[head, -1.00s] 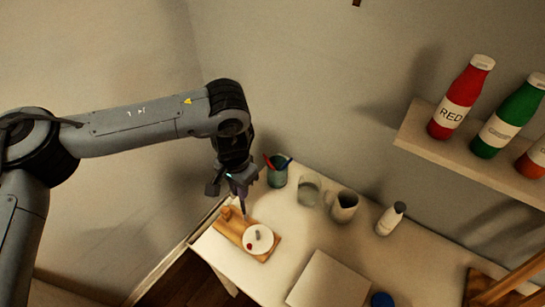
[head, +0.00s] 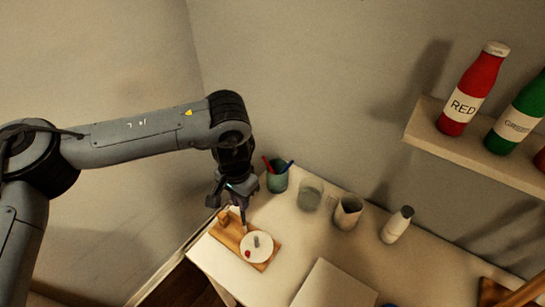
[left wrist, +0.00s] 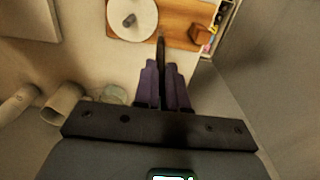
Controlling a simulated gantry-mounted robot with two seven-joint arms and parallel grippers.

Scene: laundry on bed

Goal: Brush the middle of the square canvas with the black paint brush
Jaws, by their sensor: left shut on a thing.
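My left gripper (head: 241,201) is shut on a thin dark stick, which appears to be the black paint brush (left wrist: 161,48). The brush points down near the far edge of a round white plate (head: 250,257), and I cannot tell whether its tip touches. In the left wrist view the brush sticks out between the purple fingers, beside the plate (left wrist: 118,26). A flat white square, which looks like the canvas (head: 335,285), lies on the table, partly cut off by the bottom edge. Its corner shows in the left wrist view (left wrist: 28,18). My right gripper is not in view.
The plate, with a red dab and a grey dab, sits on a wooden board (head: 229,235). A cup with coloured pens (head: 277,181), a glass (head: 310,193), a pitcher (head: 347,212) and a white bottle (head: 397,225) line the back. Paint bottles stand on a shelf (head: 430,135).

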